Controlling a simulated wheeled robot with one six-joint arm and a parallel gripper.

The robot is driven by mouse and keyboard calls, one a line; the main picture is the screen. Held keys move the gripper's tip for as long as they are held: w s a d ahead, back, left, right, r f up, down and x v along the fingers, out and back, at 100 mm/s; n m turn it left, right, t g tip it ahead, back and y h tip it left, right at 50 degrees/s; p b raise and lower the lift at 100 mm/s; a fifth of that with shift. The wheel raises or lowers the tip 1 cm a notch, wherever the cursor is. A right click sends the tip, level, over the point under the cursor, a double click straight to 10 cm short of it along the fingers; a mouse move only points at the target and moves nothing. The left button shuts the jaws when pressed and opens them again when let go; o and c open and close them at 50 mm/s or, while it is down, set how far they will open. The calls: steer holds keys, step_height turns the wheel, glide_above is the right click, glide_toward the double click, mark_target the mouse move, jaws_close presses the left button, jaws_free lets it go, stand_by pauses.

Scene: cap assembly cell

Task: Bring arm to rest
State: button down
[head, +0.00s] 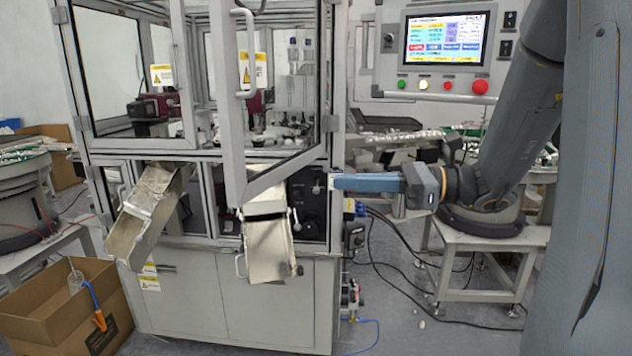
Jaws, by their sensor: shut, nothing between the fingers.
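My gripper (338,182) is at the middle right of the head view, at the end of my grey arm (525,115). It points left, its fingers are shut, and it holds nothing. Its tip shows in front of the right edge of the machine cabinet (275,300); I cannot tell whether the two touch. The arm comes down from the upper right, bends at a low joint and reaches level to the left.
The cabinet's glass door (270,100) stands open. Two metal chutes (150,210) (267,240) slope out of its front. A control panel (445,45) hangs behind the arm. A cardboard box (65,310) stands at lower left. Cables (385,260) run over the floor.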

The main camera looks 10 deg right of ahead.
steer(key=s+a+f+n+g+h, duration=0.35)
steer(key=s+f+n, duration=0.2)
steer(key=f, duration=0.45)
steer(key=s+a+f+n+g+h, duration=0.2)
steer(key=s+f+n+g+h, duration=0.3)
steer(key=f, duration=0.4)
steer(key=d+f+n+t+h+b, duration=0.1)
steer(key=d+f+n+t+h, duration=0.2)
steer(key=n, duration=0.8)
step_height(320, 180, down, 5)
steer(key=d+h, duration=0.2)
steer(key=h, duration=0.3)
steer(key=shift+s+d+r+n+b, duration=0.15)
steer(key=shift+s+d+n+b, duration=0.05)
steer(key=shift+s+n+b, duration=0.15)
